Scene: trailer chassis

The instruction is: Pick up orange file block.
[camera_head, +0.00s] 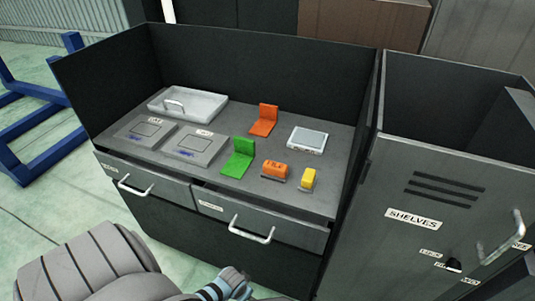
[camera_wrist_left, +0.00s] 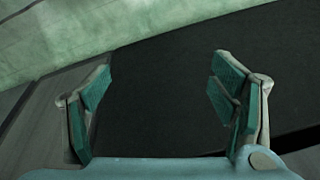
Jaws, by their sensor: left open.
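An orange block (camera_head: 275,169) with dark lettering on its label sits on the grey worktop near its front edge; the lettering is too small to read surely. My left gripper (camera_head: 236,284) is at the bottom of the head view, in front of the cabinet and below the worktop, well apart from the block. In the left wrist view its two green-padded fingers (camera_wrist_left: 160,88) are spread wide with nothing between them. The block does not show in the wrist view. My right gripper is not in view.
A yellow block (camera_head: 308,180) stands just right of the orange one. Green (camera_head: 238,158) and orange (camera_head: 264,121) L-shaped stands, a small scale-like device (camera_head: 307,140), flat grey plates and a white tray (camera_head: 205,103) share the worktop. Dark walls enclose its back and sides; drawer handles (camera_head: 251,229) protrude in front.

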